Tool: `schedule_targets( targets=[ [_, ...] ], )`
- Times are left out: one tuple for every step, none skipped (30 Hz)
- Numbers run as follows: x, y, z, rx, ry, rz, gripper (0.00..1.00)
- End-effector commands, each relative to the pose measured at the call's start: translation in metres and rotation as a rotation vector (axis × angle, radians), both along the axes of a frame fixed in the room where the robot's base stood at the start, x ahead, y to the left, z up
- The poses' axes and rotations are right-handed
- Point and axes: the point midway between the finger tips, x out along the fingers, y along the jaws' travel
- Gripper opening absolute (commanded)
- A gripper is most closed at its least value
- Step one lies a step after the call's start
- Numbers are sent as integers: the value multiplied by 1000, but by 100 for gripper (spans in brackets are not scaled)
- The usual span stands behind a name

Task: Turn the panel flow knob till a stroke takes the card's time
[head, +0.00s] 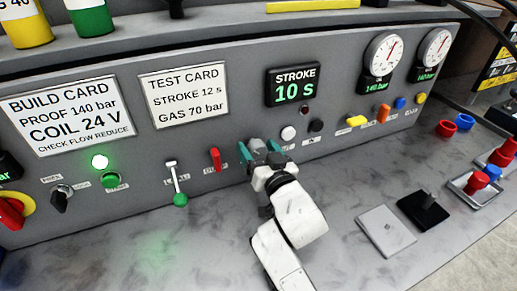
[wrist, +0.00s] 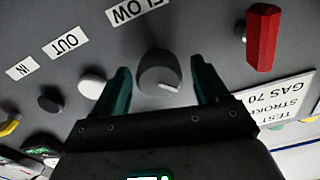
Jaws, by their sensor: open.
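The grey round flow knob (wrist: 157,72) sits on the panel in the wrist view, under the FLOW label (wrist: 138,10), which appears upside down. My gripper (wrist: 161,78) is open, with one teal finger on each side of the knob; I cannot tell whether either finger touches it. The test card (head: 184,95) reads STROKE 12 s, GAS 70 bar.
A red lever (wrist: 262,37) is beside the knob, past one finger. A white button (head: 288,132) and a black button (head: 316,125) are on the other side. A green-knobbed lever (head: 179,198) is farther left. Two gauges (head: 383,55) are upper right.

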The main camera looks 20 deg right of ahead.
Motion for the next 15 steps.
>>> schedule_targets(
  targets=[
    [1, 0, 0, 0, 0, 0, 74],
    [1, 0, 0, 0, 0, 0, 74],
    [1, 0, 0, 0, 0, 0, 74],
    [1, 0, 0, 0, 0, 0, 74],
    [1, 0, 0, 0, 0, 0, 74],
    [1, 0, 0, 0, 0, 0, 74],
    [1, 0, 0, 1, 0, 0, 74],
    [1, 0, 0, 1, 0, 0, 74],
    [1, 0, 0, 1, 0, 0, 70],
    [1, 0, 0, 1, 0, 0, 67],
    [1, 0, 0, 1, 0, 0, 64],
    [1, 0, 0, 1, 0, 0, 60],
    [1, 0, 0, 1, 0, 0, 57],
    [1, 0, 0, 1, 0, 0, 54],
    [1, 0, 0, 1, 0, 0, 51]
  ],
)
